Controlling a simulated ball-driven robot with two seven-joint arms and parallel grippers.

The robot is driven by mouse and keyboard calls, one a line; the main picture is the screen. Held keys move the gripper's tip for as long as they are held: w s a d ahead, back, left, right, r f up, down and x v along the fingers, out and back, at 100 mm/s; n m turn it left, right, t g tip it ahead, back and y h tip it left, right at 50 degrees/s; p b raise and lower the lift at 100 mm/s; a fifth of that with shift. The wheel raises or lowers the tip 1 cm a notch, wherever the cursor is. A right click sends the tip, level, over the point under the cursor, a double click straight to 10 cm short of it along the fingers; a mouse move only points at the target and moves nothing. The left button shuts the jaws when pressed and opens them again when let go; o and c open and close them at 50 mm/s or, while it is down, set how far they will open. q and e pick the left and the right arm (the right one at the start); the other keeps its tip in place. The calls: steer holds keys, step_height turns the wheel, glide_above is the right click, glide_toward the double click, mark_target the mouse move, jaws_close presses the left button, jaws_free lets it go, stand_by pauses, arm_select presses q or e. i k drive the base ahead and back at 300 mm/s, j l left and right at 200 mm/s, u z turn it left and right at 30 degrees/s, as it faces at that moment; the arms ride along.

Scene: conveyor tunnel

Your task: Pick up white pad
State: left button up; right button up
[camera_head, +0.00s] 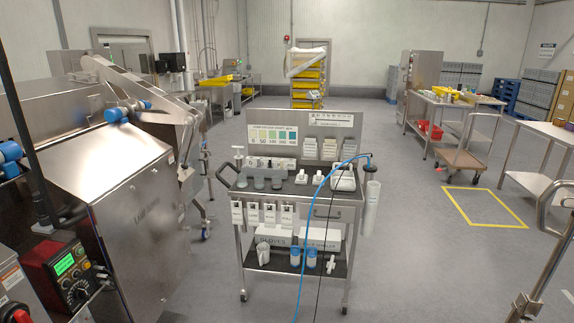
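A grey wheeled cart (300,201) stands in the middle of the view. On its top, toward the back, small white stacks (310,149) that look like pads stand upright in a row, with another white stack (329,149) beside them. They are too small to tell which one is the white pad. Other white pieces (301,177) lie on the top nearer the front. Neither of my grippers is in view.
A large steel machine (120,190) fills the left, close to the cart. A blue cable (316,205) hangs down the cart's front. A steel table (545,135) and a trolley (465,160) stand at the right. Grey floor (410,250) right of the cart is clear.

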mark_target(301, 178)
steer(key=i+j+u, duration=0.1)
steer(key=i+u, duration=0.15)
steer(key=i, duration=0.85)
steer(key=i+l+u, duration=0.25)
steer(key=i, duration=0.85)
steer(key=i+j, duration=0.05)
steer(key=j, duration=0.05)
